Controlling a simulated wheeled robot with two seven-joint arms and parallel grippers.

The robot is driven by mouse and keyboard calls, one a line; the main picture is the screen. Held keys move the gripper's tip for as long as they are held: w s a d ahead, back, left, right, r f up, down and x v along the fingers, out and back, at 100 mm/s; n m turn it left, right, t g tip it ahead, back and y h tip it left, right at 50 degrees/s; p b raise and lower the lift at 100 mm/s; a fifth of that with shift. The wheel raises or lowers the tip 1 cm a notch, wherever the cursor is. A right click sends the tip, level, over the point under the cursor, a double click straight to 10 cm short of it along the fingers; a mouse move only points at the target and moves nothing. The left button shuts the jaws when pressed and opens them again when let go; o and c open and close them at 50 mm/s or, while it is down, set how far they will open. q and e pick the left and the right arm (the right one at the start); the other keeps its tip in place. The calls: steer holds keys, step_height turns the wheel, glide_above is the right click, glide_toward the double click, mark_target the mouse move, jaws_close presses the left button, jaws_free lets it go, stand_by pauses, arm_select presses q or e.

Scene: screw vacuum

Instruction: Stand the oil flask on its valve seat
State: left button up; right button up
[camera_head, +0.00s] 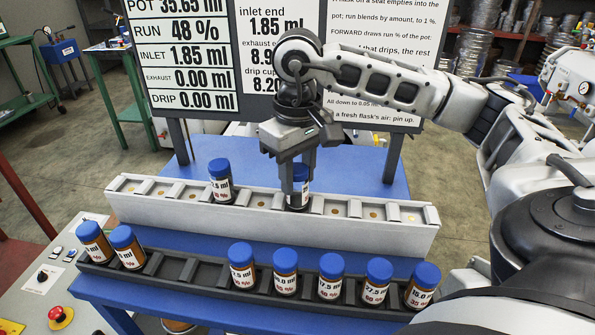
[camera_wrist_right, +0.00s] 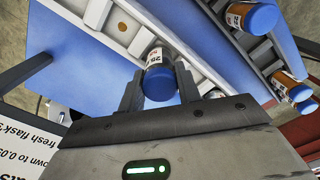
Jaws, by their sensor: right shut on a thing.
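My right gripper (camera_head: 297,172) points down and is shut on a blue-capped oil flask (camera_head: 298,197). The flask is upright over the middle of the long white valve rail (camera_head: 270,224); I cannot tell whether its base touches the seat. In the right wrist view the same flask (camera_wrist_right: 160,80) sits between the two fingers (camera_wrist_right: 160,92), its label partly showing. Another flask (camera_head: 221,182) stands on the rail to the left. Several bare seats with brass-coloured centres show on both sides of the held flask. My left gripper is out of view.
A dark rack (camera_head: 195,271) in front holds several blue-capped flasks, two at its left end and the others from its middle rightward. A readout board (camera_head: 190,60) stands behind. A control panel with a red button (camera_head: 61,317) is at lower left.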

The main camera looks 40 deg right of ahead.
steer(key=shift+f, duration=0.25)
steer(key=o, duration=0.9)
steer(key=shift+r, duration=0.1)
steer(key=shift+o, duration=0.5)
steer(key=shift+r, duration=0.35)
arm_select(q)
steer(key=p, duration=0.1)
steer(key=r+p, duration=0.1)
steer(key=p, duration=0.1)
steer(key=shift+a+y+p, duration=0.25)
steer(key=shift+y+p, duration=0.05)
arm_select(e)
step_height(320, 180, up, 12)
steer(key=shift+f, duration=0.15)
